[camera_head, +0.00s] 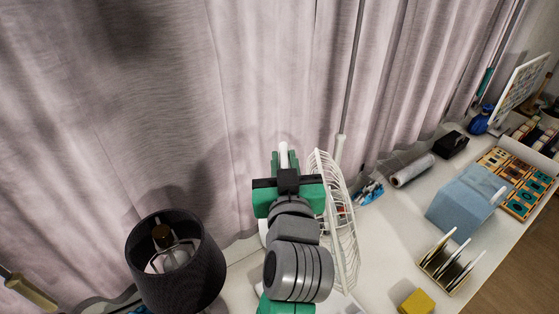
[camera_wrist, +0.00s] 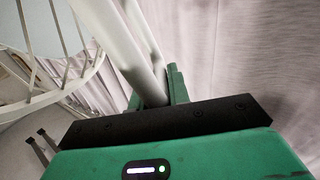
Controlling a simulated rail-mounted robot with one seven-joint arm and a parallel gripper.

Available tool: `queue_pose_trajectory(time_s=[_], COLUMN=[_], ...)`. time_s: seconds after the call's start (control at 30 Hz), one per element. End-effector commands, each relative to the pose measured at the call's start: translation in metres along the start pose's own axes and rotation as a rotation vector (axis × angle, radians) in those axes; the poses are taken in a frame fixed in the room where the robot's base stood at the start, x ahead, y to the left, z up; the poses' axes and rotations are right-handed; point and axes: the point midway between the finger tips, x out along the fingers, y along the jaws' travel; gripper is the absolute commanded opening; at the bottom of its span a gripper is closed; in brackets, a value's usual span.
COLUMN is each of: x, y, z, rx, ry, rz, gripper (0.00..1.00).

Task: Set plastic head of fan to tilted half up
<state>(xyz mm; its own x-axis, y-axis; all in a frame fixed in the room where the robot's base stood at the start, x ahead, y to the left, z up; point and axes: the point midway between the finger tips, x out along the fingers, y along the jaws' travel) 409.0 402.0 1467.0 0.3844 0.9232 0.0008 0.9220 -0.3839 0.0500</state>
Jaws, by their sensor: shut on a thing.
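The fan's plastic head (camera_head: 343,225) shows in the head view as a white wire cage seen nearly edge-on, just right of my gripper. The cage also shows at the upper left of the wrist view (camera_wrist: 62,90). My gripper (camera_head: 285,160), green and black, is shut on a white bar of the fan (camera_head: 283,150). In the wrist view, pale tubes (camera_wrist: 125,45) run down into my gripper (camera_wrist: 155,95) beside a green finger. My arm and gripper hide much of the fan's body and base, and the cage's exact tilt is hard to tell.
A dark lamp (camera_head: 178,265) stands left of my arm. A pale curtain (camera_head: 150,100) hangs close behind. On the white table to the right are a paper roll (camera_head: 411,170), a blue box (camera_head: 465,203), a rack (camera_head: 450,265) and a yellow block (camera_head: 417,302).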

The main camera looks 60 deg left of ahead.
Motion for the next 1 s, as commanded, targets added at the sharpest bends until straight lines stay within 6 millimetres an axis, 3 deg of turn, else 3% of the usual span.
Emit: queue_pose_trajectory(time_s=[0.13, 0.17, 0.27, 0.57, 0.8, 1.0], x=[0.000, 0.000, 0.000, -0.004, -0.051, -0.076], y=[0.000, 0.000, 0.000, 0.000, 0.001, 0.001], z=[0.000, 0.000, 0.000, 0.001, 0.003, 0.001], rx=[0.002, 0.002, 0.002, 0.002, 0.002, 0.002], ry=[-0.002, -0.002, -0.001, -0.001, 0.000, 0.000], rz=[-0.001, -0.001, 0.000, 0.000, 0.003, 0.001], gripper=[0.00, 0.22, 0.38, 0.38, 0.38, 0.38])
